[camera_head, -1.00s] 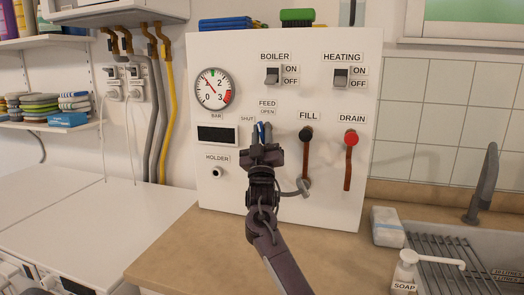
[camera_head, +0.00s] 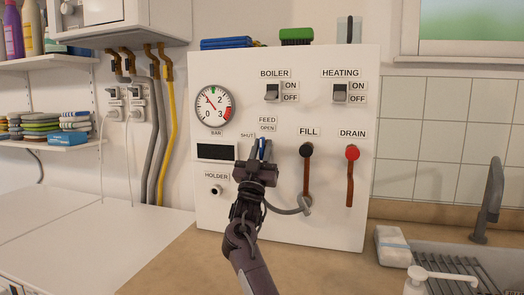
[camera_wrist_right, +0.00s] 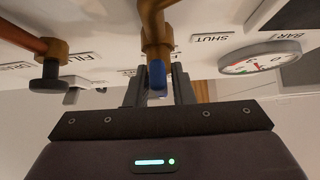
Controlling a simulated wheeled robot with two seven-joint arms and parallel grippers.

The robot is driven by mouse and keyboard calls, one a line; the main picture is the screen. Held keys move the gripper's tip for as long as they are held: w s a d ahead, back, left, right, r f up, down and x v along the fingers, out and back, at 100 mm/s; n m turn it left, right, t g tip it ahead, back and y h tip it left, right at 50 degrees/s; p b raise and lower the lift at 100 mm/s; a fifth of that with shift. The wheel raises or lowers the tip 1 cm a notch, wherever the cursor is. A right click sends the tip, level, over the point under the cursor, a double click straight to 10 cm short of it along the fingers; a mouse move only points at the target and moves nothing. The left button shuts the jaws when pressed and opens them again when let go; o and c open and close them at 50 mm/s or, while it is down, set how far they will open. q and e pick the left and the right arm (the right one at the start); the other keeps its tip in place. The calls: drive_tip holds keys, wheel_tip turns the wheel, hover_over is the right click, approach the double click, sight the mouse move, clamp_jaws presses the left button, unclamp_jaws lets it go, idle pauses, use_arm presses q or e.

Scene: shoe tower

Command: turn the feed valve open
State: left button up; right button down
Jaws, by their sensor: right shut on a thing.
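The feed valve's blue handle (camera_head: 264,147) shows on the white panel (camera_head: 230,243), below the FEED and OPEN labels and right of the SHUT label. My right gripper (camera_head: 257,155) is at the valve, its fingers closed around the handle. In the right wrist view the blue handle (camera_wrist_right: 157,75) sits between the fingers (camera_wrist_right: 158,90), below a brass fitting (camera_wrist_right: 157,35). The gripper hides much of the valve in the head view, so its exact angle is hard to tell. My left gripper is not in view.
Right of the valve are the FILL lever (camera_head: 306,172) with a grey hose at its foot and the red-knobbed DRAIN lever (camera_head: 351,175). A gauge (camera_head: 214,106) and a holder peg (camera_head: 216,190) are on the left. A sink (camera_head: 470,262) is at right.

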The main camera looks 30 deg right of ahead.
sight(260, 155)
drive_tip(key=c, duration=1.5)
unclamp_jaws()
drive_tip(key=shift+o, duration=0.2)
